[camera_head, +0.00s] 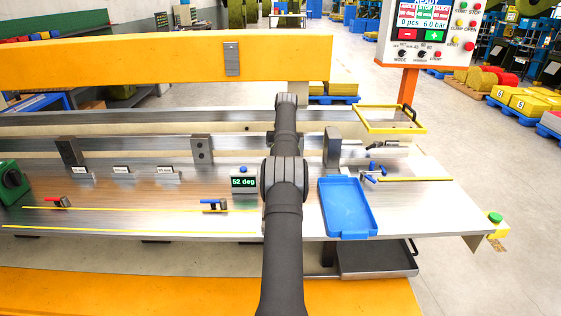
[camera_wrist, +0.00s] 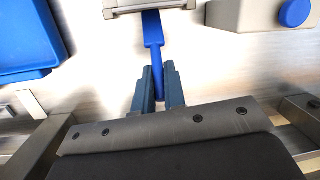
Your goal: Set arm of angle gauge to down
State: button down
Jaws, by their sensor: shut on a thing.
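The angle gauge's small display box (camera_head: 243,183) stands on the metal bench just left of my arm in the head view and reads 52 deg. A grey box with a blue button, probably this display, shows at the top right of the wrist view (camera_wrist: 262,14). A blue arm (camera_wrist: 153,30) extends from a grey mount (camera_wrist: 150,5) at the top of the wrist view. My gripper (camera_wrist: 158,76) is shut on this blue arm, with one finger on each side. In the head view my own arm hides the gripper and the blue arm.
A blue tray (camera_head: 346,231) lies right of my arm; its edge shows in the wrist view (camera_wrist: 30,74). Grey upright blocks (camera_head: 333,147) stand along the back rail. A red-handled clamp (camera_head: 53,202) and a blue-handled one (camera_head: 214,205) sit to the left.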

dwell(0.4)
jog(key=c, duration=1.5)
grip_release()
jog(key=shift+s+r+t, duration=0.15)
jog(key=shift+r+t, duration=0.05)
jog(key=shift+t, duration=0.1)
jog(key=shift+s+r+t, duration=0.6)
jog(key=shift+s+t, duration=0.3)
jog(key=shift+t, duration=0.1)
jog(key=shift+s+r+t, duration=0.3)
jog(key=shift+s+t, duration=0.55)
jog(key=shift+t, duration=0.1)
jog(key=shift+s+r+t, duration=0.25)
jog(key=shift+s+t, duration=0.55)
jog(key=shift+t, duration=0.15)
jog(key=v, duration=1.7)
jog(key=shift+r, duration=0.15)
jog(key=shift+d, duration=0.1)
